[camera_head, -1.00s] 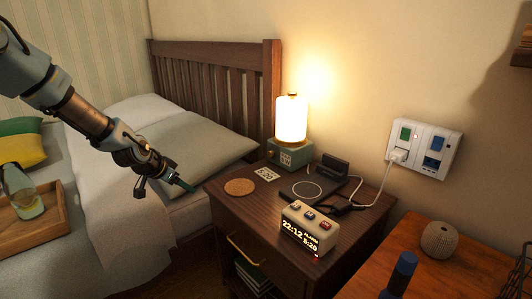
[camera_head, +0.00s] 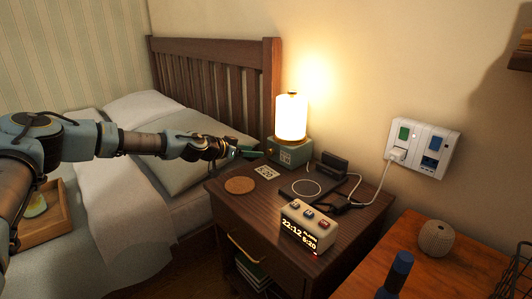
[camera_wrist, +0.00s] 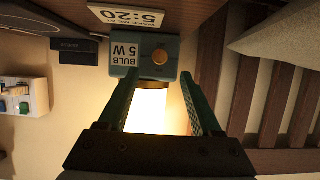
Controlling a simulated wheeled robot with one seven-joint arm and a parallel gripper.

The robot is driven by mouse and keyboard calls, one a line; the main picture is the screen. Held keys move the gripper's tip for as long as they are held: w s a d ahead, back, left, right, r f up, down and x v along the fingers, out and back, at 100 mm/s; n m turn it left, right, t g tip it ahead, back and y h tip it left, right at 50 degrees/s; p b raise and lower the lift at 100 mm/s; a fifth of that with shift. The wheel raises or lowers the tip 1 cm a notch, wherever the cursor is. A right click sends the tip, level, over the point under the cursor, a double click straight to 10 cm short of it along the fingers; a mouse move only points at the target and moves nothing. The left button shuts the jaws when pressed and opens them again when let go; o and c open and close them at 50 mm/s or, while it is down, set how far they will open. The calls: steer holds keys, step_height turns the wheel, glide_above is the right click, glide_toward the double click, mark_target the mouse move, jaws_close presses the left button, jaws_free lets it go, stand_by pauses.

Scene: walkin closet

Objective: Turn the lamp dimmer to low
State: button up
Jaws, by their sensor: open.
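The lamp (camera_head: 292,118) stands lit on the nightstand by the headboard, with a glowing white shade on a teal base (camera_head: 295,151). In the wrist view, which is upside down, the base carries a "BULB 5 W" label (camera_wrist: 125,53) and a round brass dimmer knob (camera_wrist: 160,57). My gripper (camera_head: 252,153) is just left of the base at about its height. Its fingers are open and empty; in the wrist view my gripper (camera_wrist: 157,76) has the knob ahead between the fingertips, apparently untouched. The knob's setting is not readable.
The nightstand (camera_head: 230,210) also holds a cork coaster (camera_head: 240,185), a "5:20" card (camera_head: 266,172), a black charging pad (camera_head: 300,186) and an alarm clock (camera_head: 308,226). A wall socket panel (camera_head: 423,148) is at right. The bed (camera_head: 140,200) lies below my arm.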

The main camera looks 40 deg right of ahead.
mark_target(269, 153)
steer(key=x, duration=0.7)
steer(key=shift+d+f+p, duration=0.15)
steer(key=shift+d+p, duration=0.1)
steer(key=shift+p, duration=0.05)
jaws_close()
